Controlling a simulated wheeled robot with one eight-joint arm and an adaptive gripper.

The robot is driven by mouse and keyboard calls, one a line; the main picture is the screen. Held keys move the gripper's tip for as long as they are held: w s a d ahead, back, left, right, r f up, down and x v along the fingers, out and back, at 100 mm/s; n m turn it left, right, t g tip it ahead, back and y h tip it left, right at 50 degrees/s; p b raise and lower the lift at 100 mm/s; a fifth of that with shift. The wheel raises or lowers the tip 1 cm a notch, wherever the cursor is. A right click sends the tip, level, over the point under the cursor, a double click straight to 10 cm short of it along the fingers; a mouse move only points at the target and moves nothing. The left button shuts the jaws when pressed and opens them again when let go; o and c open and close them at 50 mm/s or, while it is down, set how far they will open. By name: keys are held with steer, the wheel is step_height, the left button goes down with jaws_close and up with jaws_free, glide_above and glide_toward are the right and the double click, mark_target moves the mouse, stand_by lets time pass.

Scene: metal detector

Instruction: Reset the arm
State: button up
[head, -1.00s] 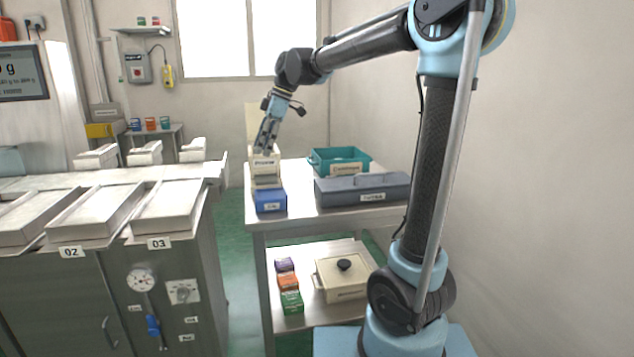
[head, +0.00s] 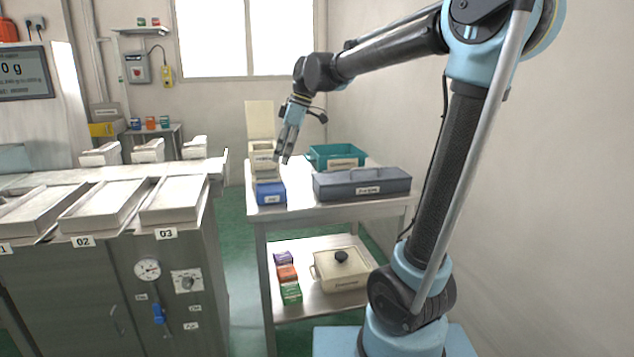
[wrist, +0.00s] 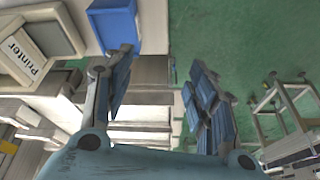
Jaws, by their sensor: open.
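My gripper (head: 286,160) hangs in the air above the front left part of the table, near the white printer (head: 262,160) and the blue box (head: 270,193). It is apart from both in the head view. In the wrist view my gripper (wrist: 160,95) has its two fingers spread with nothing between them. The printer (wrist: 35,55) and the blue box (wrist: 115,22) show at the upper left there. My arm reaches from the right across to the left, with its elbow high.
A grey toolbox (head: 362,184) and a teal crate (head: 335,153) stand on the table (head: 330,208). The lower shelf holds a cream pot (head: 341,270) and several small boxes (head: 287,275). A long cabinet with trays (head: 175,200) stands at the left. Green floor (head: 236,265) lies between.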

steer(key=s+d+f+m+t+h, duration=0.1)
steer(key=s+d+f+m, duration=0.35)
steer(key=d, duration=0.45)
steer(key=s+d+f+m+t+h, duration=0.1)
steer(key=s+d+f+m, duration=0.35)
steer(key=d, duration=0.35)
steer(key=s+d+f+m+h, duration=0.2)
steer(key=s+d+f+m, duration=0.6)
steer(key=s+d+f, duration=0.4)
step_height(320, 180, down, 2)
steer(key=shift+s+f+t, duration=0.25)
steer(key=shift+s+t, duration=0.05)
steer(key=shift+s, duration=0.15)
steer(key=shift+w+f, duration=0.2)
steer(key=shift+w, duration=0.2)
steer(key=shift+c, duration=0.4)
